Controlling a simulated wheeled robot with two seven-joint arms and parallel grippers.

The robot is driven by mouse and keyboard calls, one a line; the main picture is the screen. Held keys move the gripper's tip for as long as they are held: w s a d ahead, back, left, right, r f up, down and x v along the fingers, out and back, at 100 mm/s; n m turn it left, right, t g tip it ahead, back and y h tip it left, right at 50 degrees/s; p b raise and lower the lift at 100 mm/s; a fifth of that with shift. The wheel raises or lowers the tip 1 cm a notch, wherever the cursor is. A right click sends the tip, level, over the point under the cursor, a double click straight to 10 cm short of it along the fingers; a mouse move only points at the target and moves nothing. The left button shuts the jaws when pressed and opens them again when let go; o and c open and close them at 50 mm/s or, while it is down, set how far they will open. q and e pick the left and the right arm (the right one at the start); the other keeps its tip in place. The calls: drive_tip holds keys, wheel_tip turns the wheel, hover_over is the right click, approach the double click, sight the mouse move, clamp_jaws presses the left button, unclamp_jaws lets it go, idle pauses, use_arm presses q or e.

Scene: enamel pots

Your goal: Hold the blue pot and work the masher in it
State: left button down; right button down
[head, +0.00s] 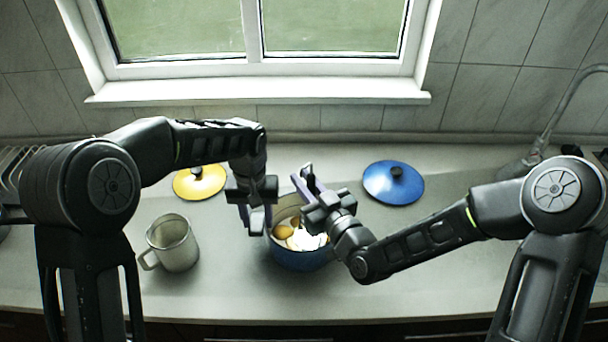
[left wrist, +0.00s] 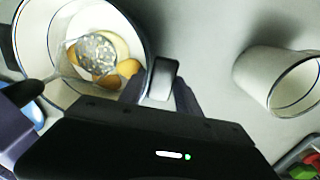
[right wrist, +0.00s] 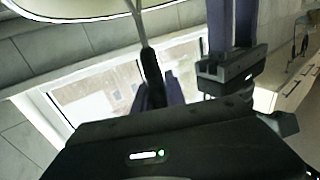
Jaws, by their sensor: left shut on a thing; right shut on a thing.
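The blue pot (head: 300,260) stands on the counter with yellow and pale pieces inside. In the left wrist view I look into the pot (left wrist: 140,25), and the masher's round, perforated head (left wrist: 96,53) lies among the pieces. My left gripper (head: 256,217) is shut on the pot's handle (left wrist: 162,78) at the left side. My right gripper (head: 308,182) is above the pot, shut on the masher's dark handle (right wrist: 152,68). The masher's thin shaft leads from there to the pot. In the head view the masher's handle is mostly hidden by my right gripper.
A pale enamel jug (head: 172,245) stands left of the pot. A yellow lid (head: 200,187) and a blue lid (head: 393,188) lie behind it, left and right. A tap (head: 555,115) is at the right. The counter right of the pot is clear below my arm.

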drive_tip(key=shift+f, duration=0.7)
idle(0.5)
drive_tip(key=shift+r, duration=0.1)
drive_tip(key=shift+r, duration=2.65)
drive_tip(key=shift+w+a, duration=0.1)
drive_tip(key=shift+a, duration=0.05)
drive_tip(key=shift+w+a, duration=0.6)
drive_tip(key=shift+a, duration=0.2)
drive_tip(key=shift+f, duration=0.15)
drive_tip(key=shift+f, duration=2.45)
